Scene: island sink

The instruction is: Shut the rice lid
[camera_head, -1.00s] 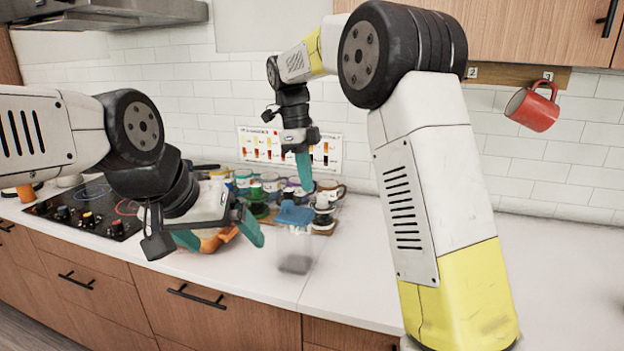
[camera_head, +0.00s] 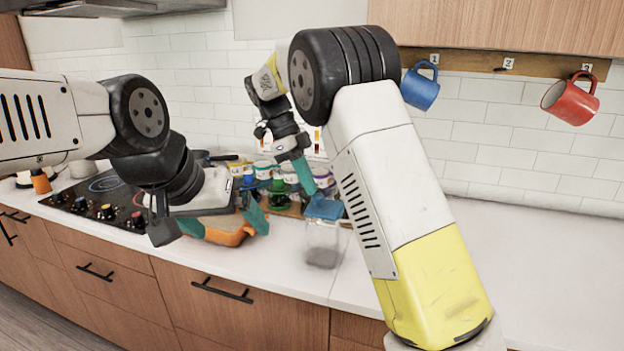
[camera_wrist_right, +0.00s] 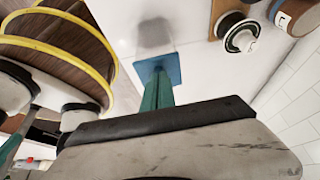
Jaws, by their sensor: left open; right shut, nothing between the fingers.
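The rice container (camera_head: 322,245) is a clear box with dark contents at its bottom, standing on the white counter. Its blue lid (camera_head: 325,208) is on top; I cannot tell whether it is fully down. My right gripper (camera_head: 309,187) is shut and empty, pointing down with its teal fingertips at the lid, touching or just above it. In the right wrist view, the teal fingers meet the blue lid (camera_wrist_right: 172,68). My left gripper (camera_head: 224,225) is open, to the left of the container, in front of an orange-edged object (camera_head: 230,237).
Several jars (camera_head: 263,170) stand behind the container by the tiled wall. A black stove (camera_head: 95,200) is at the left. A blue mug (camera_head: 420,87) and a red mug (camera_head: 570,99) hang from a wooden rail. The counter at the right is clear.

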